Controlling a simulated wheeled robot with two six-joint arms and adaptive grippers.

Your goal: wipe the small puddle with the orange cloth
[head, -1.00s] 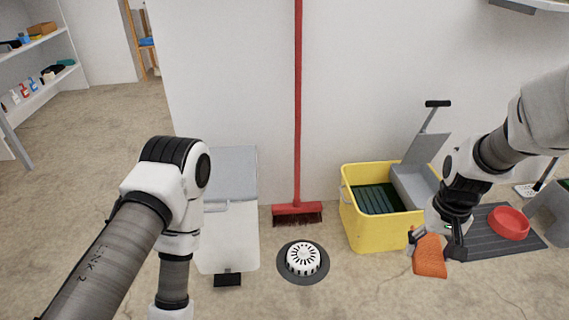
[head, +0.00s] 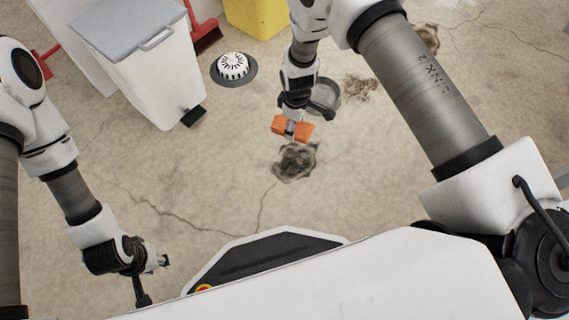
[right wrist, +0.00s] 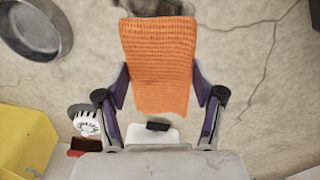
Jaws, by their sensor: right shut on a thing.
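The orange cloth (head: 304,131) is gripped by my right gripper (head: 292,129) and sticks out on both sides of it. In the right wrist view the cloth (right wrist: 158,62) hangs between the two fingers. A small dark wet-looking patch (head: 294,163) lies on the floor just below the cloth in the head view. The cloth appears to be above the floor, short of the patch; I cannot tell its exact height. A dark patch also shows partly behind the cloth in the wrist view (right wrist: 155,6). My left gripper (head: 152,279) is at lower left, empty, its fingers apart.
A grey round pan (head: 325,97) and a brown debris pile (head: 361,88) lie close behind the cloth. Another dark patch (head: 428,38) is farther back.

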